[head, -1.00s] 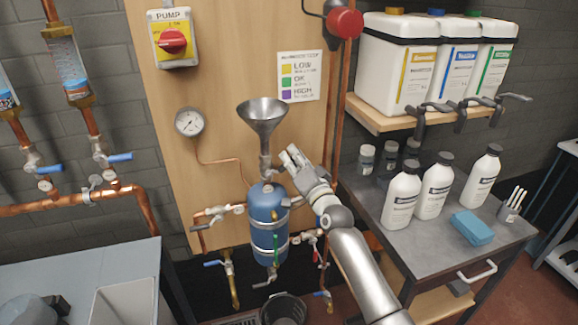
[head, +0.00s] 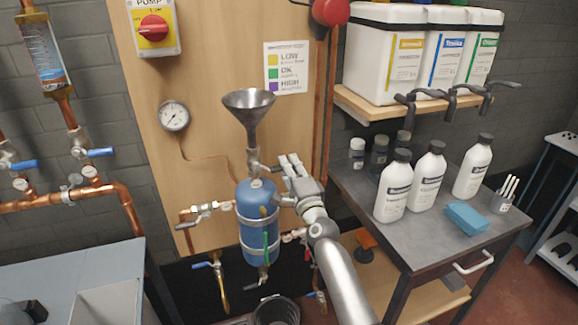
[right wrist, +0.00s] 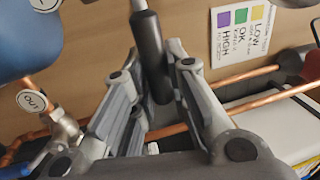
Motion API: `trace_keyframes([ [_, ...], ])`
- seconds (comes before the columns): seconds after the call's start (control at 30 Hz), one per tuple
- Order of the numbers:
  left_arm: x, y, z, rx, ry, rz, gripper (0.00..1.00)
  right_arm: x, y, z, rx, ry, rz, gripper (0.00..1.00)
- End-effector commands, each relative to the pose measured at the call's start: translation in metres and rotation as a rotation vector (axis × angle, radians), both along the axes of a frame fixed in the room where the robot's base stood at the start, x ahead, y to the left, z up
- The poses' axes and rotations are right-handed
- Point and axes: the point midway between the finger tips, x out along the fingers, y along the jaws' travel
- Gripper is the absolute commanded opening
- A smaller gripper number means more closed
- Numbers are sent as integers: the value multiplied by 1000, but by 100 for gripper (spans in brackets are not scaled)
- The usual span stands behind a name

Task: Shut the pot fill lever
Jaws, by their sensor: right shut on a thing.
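The blue pot (head: 257,215) stands against the wooden board with a steel funnel (head: 249,108) on the pipe above it. My right gripper (head: 287,164) is just right of the pipe between funnel and pot. In the right wrist view it is shut on a black lever handle (right wrist: 150,45), which sits between the two fingers (right wrist: 155,80). This looks like the pot fill lever; its valve end is hidden in the head view. The blue pot also shows at the left of the wrist view (right wrist: 25,40). My left gripper is not in view.
A grey bench (head: 440,235) with white bottles (head: 428,178) stands right of my arm. A shelf (head: 385,105) with jugs is above it. A gauge (head: 173,117) and pump switch (head: 153,28) are on the board. A bucket (head: 277,312) stands below the pot.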

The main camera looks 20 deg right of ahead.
Motion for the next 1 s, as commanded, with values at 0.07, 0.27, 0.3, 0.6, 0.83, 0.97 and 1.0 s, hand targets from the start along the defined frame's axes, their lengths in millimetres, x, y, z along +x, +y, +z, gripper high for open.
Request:
trace_keyframes([
  [0.07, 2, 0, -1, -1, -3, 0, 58, 0, 0, -3, 17, 3, -1, 0],
  [0.27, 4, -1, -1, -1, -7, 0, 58, 0, 0, -4, 33, 3, 1, 0],
  [0.3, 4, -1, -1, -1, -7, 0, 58, 0, 0, -4, 34, 3, 1, 0],
  [0.6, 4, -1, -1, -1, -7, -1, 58, 0, 0, -4, 36, 4, 2, 22],
  [0.83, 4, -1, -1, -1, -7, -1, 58, 0, 0, -3, 30, 3, 1, 38],
  [0.97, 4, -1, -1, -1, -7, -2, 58, 0, 0, -3, 29, 2, 1, 38],
  [1.0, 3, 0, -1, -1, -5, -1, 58, 0, 0, -3, 28, 2, 1, 38],
])
